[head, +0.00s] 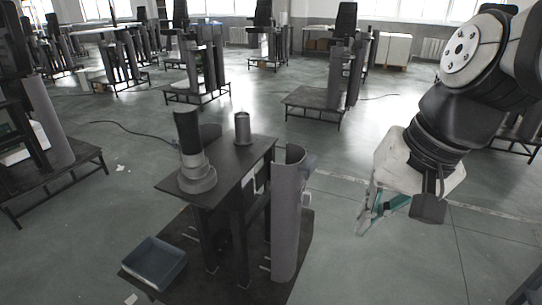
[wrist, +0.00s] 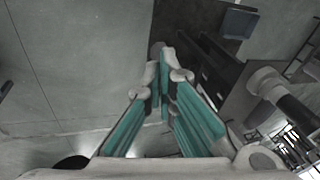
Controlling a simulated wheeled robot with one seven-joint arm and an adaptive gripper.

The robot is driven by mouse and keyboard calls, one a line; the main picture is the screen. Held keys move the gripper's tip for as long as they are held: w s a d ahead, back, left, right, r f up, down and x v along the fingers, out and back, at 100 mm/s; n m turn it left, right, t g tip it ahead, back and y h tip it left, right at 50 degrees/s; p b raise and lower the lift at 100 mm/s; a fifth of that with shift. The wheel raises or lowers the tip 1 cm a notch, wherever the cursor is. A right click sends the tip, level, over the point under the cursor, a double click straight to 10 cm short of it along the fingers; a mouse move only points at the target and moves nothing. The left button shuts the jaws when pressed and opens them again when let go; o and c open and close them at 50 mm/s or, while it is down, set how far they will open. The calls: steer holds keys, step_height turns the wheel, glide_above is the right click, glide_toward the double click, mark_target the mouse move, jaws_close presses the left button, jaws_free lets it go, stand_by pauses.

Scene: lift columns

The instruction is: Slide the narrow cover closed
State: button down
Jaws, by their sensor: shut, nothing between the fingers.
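A tall, narrow, curved grey cover (head: 286,220) stands upright at the right side of the nearest lift column stand (head: 225,165). A gap shows between its upper part and the dark tabletop; I cannot tell how far it is slid. My gripper (head: 366,226) hangs in the air to the right of the cover, apart from it, pointing down. In the wrist view its teal-padded fingers (wrist: 164,56) are shut together with nothing between them. A small grey shape just beyond the fingertips there is too hidden to identify.
A dark cylinder on a round grey base (head: 195,165) and a small cylinder (head: 242,128) stand on the tabletop. A blue-grey bin (head: 154,263) sits on the stand's lower plate. Other similar stands are farther back. Open floor (head: 400,265) lies right of the near stand.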

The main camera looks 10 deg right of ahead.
steer(key=w+d+f+m+y+b, duration=0.2)
steer(key=w+f+m+b, duration=0.25)
steer(key=w+f, duration=0.4)
steer(key=w+d+f+m+y+b, duration=0.1)
steer(key=w+f+m+y+b, duration=0.3)
steer(key=w, duration=0.7)
steer(key=w+d+f+m+t+b, duration=0.1)
steer(key=w+d+f+m+b, duration=0.2)
steer(key=w+d+f+m, duration=0.55)
steer(key=w+d+f+m+t+b, duration=0.1)
steer(key=w+f+m+b, duration=0.15)
steer(key=w+f, duration=0.7)
steer(key=b, duration=0.3)
glide_toward(296, 222)
step_height(296, 222, down, 3)
steer(key=shift+w+a+b, duration=0.3)
steer(key=shift+w+a, duration=0.15)
steer(key=shift+a, duration=0.25)
steer(key=shift+w+a+b, duration=0.3)
steer(key=shift+w+a, duration=0.15)
steer(key=shift+a, duration=0.25)
